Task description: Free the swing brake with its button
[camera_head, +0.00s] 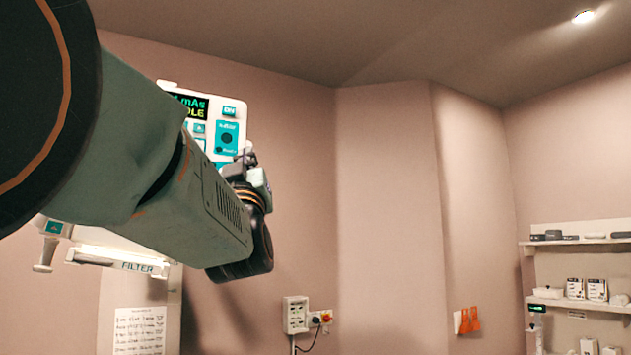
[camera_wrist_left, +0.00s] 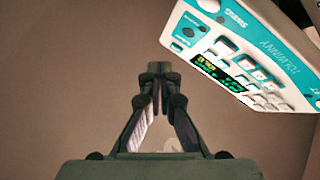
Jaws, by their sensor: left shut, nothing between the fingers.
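A white control head with teal panels (camera_head: 229,110) shows in the head view at the upper left, partly hidden behind my left arm. It has a lit green and yellow display and a teal block with a dark round spot. The same control head (camera_wrist_left: 262,62) fills the upper right of the left wrist view, tilted, with rows of white keys. A teal strip there carries a small label, perhaps SWING, near dark round buttons (camera_wrist_left: 188,32). My left gripper (camera_head: 244,158) is in front of the panel in the head view. In the wrist view its fingertips (camera_wrist_left: 160,76) are together, empty, and apart from the panel.
A white part labelled FILTER (camera_head: 138,266) hangs below my arm at the left. A printed notice (camera_head: 139,331) is under it. Shelves with small boxes (camera_head: 596,290) stand at the right. The middle is open.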

